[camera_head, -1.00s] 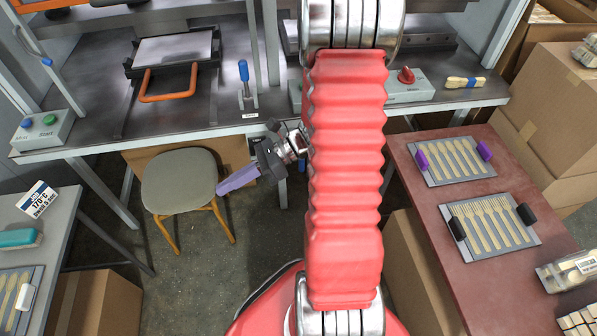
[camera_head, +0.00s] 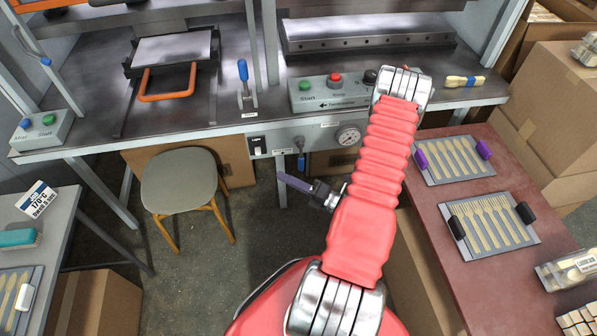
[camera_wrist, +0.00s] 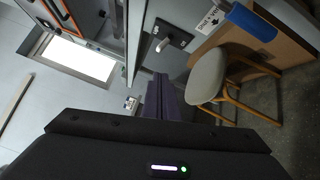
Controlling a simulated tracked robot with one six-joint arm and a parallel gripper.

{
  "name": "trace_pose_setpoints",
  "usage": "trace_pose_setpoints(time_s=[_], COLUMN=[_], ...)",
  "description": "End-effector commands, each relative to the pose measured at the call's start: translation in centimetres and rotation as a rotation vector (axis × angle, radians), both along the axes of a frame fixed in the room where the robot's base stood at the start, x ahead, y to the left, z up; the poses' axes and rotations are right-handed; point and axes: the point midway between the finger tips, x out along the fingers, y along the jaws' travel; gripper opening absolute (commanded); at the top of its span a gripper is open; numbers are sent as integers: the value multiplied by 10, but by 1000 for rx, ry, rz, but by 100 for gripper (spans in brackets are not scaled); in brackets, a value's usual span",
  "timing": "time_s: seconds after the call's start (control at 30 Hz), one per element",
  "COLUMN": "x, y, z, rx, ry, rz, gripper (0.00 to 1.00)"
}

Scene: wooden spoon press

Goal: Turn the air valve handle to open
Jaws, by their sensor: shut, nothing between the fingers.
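The air valve handle appears to be the small blue lever (camera_head: 301,162) hanging below the grey panel under the press table. In the wrist view a blue handle (camera_wrist: 252,22) shows at the upper right, beside a label with an arrow; it seems to be the same one. My gripper (camera_head: 281,177) has purple fingers, shut and empty, pointing left just below the blue lever in the head view. In the wrist view the closed fingers (camera_wrist: 161,80) point up the picture, left of the blue handle and apart from it.
The panel carries a switch (camera_head: 258,146) and a pressure gauge (camera_head: 348,135). A stool (camera_head: 180,181) stands to the left. The press table (camera_head: 200,122) overhangs the panel. A red-brown side table (camera_head: 480,220) with cutlery trays is at the right.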

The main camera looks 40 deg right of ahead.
Motion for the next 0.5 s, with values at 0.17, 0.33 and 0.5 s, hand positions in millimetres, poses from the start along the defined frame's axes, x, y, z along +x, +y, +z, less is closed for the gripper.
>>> trace_pose_setpoints(time_s=[0.17, 0.33, 0.5], x=[-25, -43, -49], y=[-27, -43, -47], z=[-43, -70, -78], rx=[158, 252, 283], ry=[35, 50, 54], rz=[-185, -302, -340], gripper=[0, 0, 0])
